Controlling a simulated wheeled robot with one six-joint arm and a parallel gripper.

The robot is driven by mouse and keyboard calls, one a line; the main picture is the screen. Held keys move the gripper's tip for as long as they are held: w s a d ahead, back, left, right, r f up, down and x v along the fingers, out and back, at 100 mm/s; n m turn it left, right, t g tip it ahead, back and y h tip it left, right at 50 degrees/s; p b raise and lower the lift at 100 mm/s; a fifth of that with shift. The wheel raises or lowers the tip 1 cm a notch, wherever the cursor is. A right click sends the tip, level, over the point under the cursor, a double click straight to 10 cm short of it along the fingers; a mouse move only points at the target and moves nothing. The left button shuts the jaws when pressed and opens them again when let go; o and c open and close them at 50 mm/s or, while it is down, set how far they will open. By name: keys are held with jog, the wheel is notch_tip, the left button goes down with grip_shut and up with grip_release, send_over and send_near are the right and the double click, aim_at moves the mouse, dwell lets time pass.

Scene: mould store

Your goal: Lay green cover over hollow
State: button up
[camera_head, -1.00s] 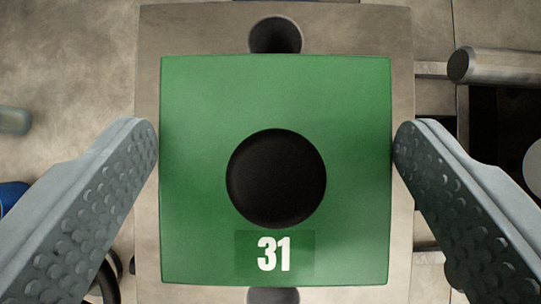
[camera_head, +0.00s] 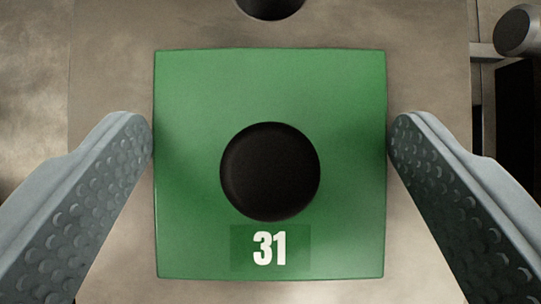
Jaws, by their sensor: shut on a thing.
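The green cover (camera_head: 335,100) is a square plate with a round black knob (camera_head: 270,171) in its middle and a white 31 near its lower edge. My gripper (camera_head: 270,135) is shut on the cover, one finger against its left edge and one against its right edge. The cover lies over a grey-brown block (camera_head: 110,60) that shows on all sides of it. A dark round hole (camera_head: 270,8) in the block shows beyond the cover's far edge, cut by the frame's top. I cannot see what lies directly under the cover, nor whether the cover touches the block.
A grey cylinder on a bar (camera_head: 516,32) stands out at the upper right, beside a dark gap (camera_head: 517,115). Stained grey floor (camera_head: 30,110) shows at the left.

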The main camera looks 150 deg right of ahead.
jog(key=o, duration=0.9)
jog(key=shift+o, duration=0.2)
jog(key=shift+r, duration=0.2)
jog(key=v, duration=1.2)
jog(key=shift+r, duration=0.25)
jog(key=s+a+r+m+t+h, duration=0.1)
jog(key=s+r+m+t, duration=0.1)
jog(key=s, duration=0.8)
jog(key=s+a+r+m+t+h, duration=0.2)
jog(key=s+r+t, duration=0.2)
jog(key=s, duration=0.7)
jog(key=s+a+r+m+t+h, duration=0.1)
jog(key=s+r+m+t, duration=0.2)
jog(key=s, duration=0.7)
jog(key=shift+s+r+t, duration=0.15)
jog(key=shift+s+t, duration=0.25)
jog(key=shift+t, duration=0.7)
jog(key=shift+a, duration=0.15)
